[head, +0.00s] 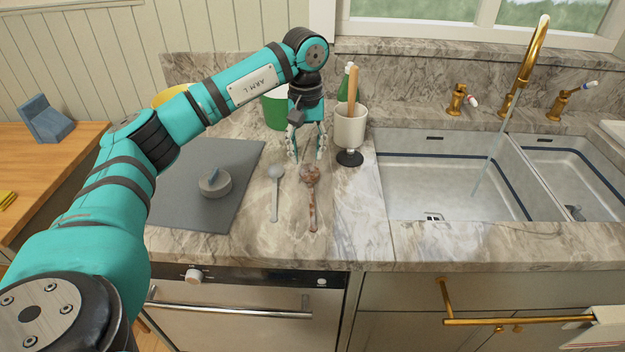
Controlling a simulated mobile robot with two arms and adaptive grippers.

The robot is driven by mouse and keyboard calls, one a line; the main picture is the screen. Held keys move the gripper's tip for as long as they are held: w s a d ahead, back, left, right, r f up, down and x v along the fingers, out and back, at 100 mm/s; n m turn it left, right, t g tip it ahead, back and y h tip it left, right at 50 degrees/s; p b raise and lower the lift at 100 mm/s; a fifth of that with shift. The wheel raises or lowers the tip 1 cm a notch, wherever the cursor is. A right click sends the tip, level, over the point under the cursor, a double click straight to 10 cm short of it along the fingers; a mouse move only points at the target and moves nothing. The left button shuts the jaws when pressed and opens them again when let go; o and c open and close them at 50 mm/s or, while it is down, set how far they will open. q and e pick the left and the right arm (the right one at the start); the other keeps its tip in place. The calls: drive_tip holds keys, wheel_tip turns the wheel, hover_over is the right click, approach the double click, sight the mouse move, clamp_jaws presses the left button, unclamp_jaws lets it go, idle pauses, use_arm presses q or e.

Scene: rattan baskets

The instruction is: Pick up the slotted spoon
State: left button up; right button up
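Two spoon-like utensils lie side by side on the marble counter, heads toward the back. One is a plain grey spoon (275,190). The other is a mottled brown spoon (312,200), just right of it. I cannot make out slots clearly enough to tell which is the slotted spoon. My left gripper (307,158) points down, just behind and above the brown spoon's head. Its fingers are apart with nothing between them. Whether a fingertip touches the spoon is unclear. My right gripper is out of view.
A dark board (185,205) with a grey round object (215,182) lies left. The sink (450,205) is right.

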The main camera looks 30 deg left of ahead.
use_arm(q)
hover_over(310, 185)
drive_tip(key=f, duration=0.4)
drive_tip(key=shift+s+a+f+p, duration=0.15)
drive_tip(key=shift+s+a+p, duration=0.05)
drive_tip(key=shift+p, duration=0.1)
drive_tip(key=shift+f, duration=0.25)
drive_tip(key=f, duration=0.1)
drive_tip(key=f+p, duration=0.1)
drive_tip(key=f, duration=0.2)
drive_tip(key=shift+w+d+f+p, duration=0.1)
drive_tip(key=shift+d+f+p, duration=0.1)
drive_tip(key=shift+d+p, duration=0.15)
drive_tip(key=shift+a+f, duration=0.1)
drive_tip(key=shift+f, duration=0.1)
clamp_jaws()
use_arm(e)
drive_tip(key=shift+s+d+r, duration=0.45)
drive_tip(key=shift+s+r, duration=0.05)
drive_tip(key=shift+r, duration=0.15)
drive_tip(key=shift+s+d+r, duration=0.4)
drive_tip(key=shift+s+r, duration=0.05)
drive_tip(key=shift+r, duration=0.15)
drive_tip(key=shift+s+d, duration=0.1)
